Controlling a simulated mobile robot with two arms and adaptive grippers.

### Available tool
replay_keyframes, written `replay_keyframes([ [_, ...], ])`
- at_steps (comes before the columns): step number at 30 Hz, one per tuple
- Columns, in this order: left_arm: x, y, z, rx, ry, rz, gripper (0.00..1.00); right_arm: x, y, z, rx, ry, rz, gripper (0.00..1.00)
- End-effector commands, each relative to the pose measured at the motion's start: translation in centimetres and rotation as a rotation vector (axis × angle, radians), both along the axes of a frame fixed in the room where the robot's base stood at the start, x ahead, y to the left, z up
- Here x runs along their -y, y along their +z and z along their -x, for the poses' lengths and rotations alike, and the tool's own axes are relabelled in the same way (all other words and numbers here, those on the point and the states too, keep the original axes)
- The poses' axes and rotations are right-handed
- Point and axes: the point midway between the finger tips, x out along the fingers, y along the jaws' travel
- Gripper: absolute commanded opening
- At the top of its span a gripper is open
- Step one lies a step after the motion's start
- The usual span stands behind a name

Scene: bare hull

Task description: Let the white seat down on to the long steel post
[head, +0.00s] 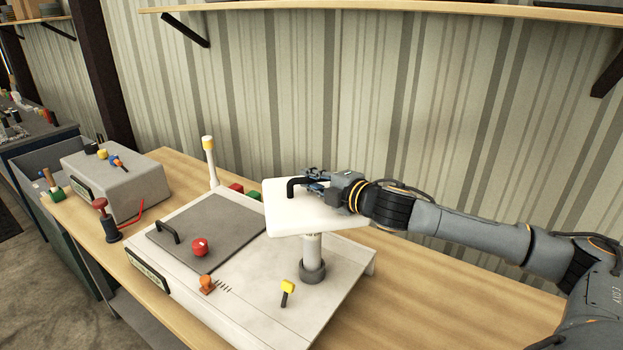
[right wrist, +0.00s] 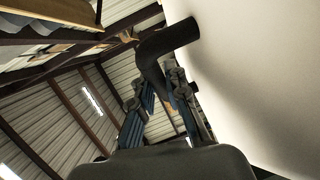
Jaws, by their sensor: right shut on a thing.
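The white seat (head: 300,219) is a flat slab with a black bent handle on top (head: 297,186). My right gripper (head: 308,180) is shut on that handle, seen in the head view. In the right wrist view the fingers (right wrist: 165,105) close around the black handle (right wrist: 158,52), and the white seat (right wrist: 265,70) fills the right side. The steel post (head: 312,252) stands upright in a dark grey collar on the white panel, directly under the seat. The seat hides the post's top, so I cannot tell whether they touch. My left gripper is out of view.
The white panel (head: 330,309) on the wooden bench carries a grey hatch (head: 207,232), a red knob (head: 200,247), an orange knob (head: 207,284) and a yellow-tipped lever (head: 287,290). A yellow-capped white post (head: 210,160) stands behind. A grey box (head: 118,180) is at left.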

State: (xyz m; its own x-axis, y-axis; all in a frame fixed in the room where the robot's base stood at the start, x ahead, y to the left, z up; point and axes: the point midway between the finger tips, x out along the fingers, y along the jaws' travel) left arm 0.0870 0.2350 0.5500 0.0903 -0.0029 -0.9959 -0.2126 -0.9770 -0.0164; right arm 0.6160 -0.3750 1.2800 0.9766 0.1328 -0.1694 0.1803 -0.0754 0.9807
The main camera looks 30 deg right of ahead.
Motion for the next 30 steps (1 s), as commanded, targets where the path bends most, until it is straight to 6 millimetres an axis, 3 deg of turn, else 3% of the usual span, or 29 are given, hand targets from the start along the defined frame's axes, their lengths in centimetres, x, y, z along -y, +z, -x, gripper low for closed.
replay_keyframes([
  [30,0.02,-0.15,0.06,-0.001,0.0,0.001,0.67,-0.59,0.1,0.2,0.007,0.003,0.001,0.0],
])
